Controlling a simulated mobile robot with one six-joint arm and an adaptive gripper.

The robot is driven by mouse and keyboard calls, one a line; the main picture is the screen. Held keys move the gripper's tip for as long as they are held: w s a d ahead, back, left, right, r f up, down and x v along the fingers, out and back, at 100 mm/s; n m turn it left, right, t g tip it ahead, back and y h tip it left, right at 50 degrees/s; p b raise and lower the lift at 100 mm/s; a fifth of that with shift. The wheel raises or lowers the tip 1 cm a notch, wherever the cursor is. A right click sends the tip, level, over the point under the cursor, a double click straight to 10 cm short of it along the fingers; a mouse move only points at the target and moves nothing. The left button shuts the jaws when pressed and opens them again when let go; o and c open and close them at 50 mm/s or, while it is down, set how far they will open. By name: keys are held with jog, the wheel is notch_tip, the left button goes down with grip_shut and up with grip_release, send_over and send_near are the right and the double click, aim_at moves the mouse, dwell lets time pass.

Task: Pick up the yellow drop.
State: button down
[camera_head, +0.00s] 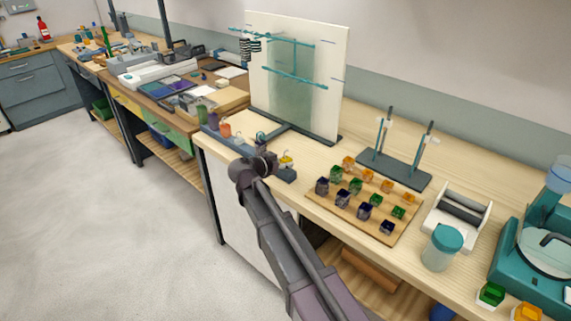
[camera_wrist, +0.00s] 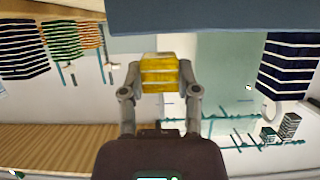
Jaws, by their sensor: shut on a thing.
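The yellow drop (camera_wrist: 160,73) is a small banded yellow block held between the two fingers of my gripper (camera_wrist: 160,85) in the wrist view. My gripper is shut on it, with one finger on each side. In the head view the yellow drop (camera_head: 286,160) shows just beyond the end of my arm, over the front edge area of the wooden bench. My gripper (camera_head: 272,160) is partly hidden there by my own wrist. I cannot tell from the head view how high the drop is above the bench.
A wooden board (camera_head: 401,229) with several coloured blocks lies to the right. A white upright panel (camera_head: 335,75) with teal rods stands behind. A dark stand (camera_head: 394,170) with upright rods is at the back right. Several coloured pieces (camera_head: 225,129) stand left of my gripper.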

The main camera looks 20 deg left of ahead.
notch_tip(320, 180, up, 2)
jog(key=shift+p, duration=0.7)
jog(key=s+a+r+p, duration=0.1)
jog(key=s+a, duration=0.2)
jog(key=s, duration=1.2)
jog(key=shift+s, duration=0.4)
jog(key=shift+r, duration=0.1)
